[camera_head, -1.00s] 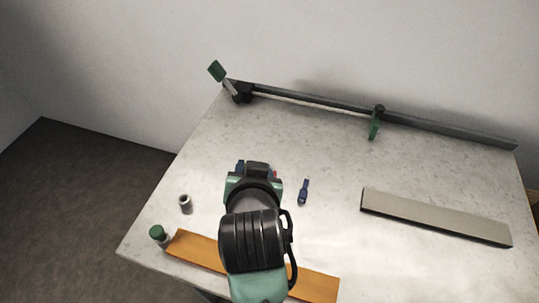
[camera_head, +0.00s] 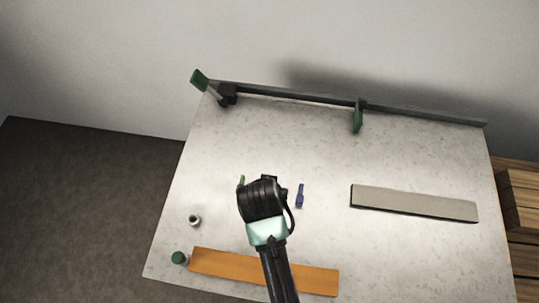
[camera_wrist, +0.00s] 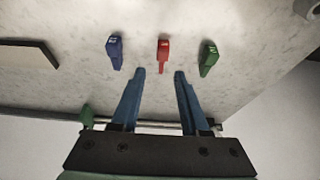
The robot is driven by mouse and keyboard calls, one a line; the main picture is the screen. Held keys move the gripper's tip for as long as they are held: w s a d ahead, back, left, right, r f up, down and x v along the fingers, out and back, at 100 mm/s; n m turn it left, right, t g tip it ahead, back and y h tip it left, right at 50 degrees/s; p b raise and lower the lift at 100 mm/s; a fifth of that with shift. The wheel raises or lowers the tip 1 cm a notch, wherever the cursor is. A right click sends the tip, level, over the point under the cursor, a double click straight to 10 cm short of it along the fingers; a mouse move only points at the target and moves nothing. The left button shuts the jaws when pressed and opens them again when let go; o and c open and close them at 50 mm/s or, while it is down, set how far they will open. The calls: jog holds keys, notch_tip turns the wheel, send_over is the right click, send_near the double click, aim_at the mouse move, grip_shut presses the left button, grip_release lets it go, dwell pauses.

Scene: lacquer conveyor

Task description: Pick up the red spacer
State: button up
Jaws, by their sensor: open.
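In the wrist view the red spacer (camera_wrist: 162,55) lies on the pale table between a blue spacer (camera_wrist: 115,51) and a green spacer (camera_wrist: 208,57). My gripper (camera_wrist: 158,72) is open and empty, and the red spacer lies just beyond its blue fingertips, in line with the gap between them. In the head view my arm hides the red spacer. There the blue spacer (camera_head: 300,196) shows to the right of my wrist, and a bit of the green spacer (camera_head: 241,183) shows to its left.
A grey flat bar (camera_head: 414,204) lies at the right of the table. A dark rail (camera_head: 300,96) with green pieces runs along the back.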

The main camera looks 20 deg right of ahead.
jog(key=shift+w+p+x, duration=0.15)
jog(key=shift+p+x, duration=0.05)
jog(key=shift+x, duration=1.7)
jog(key=shift+w+p+x, duration=0.15)
jog(key=shift+w+x, duration=0.05)
jog(key=shift+x, duration=1.7)
jog(key=shift+r, duration=0.15)
jog(key=shift+c, duration=0.2)
grip_shut()
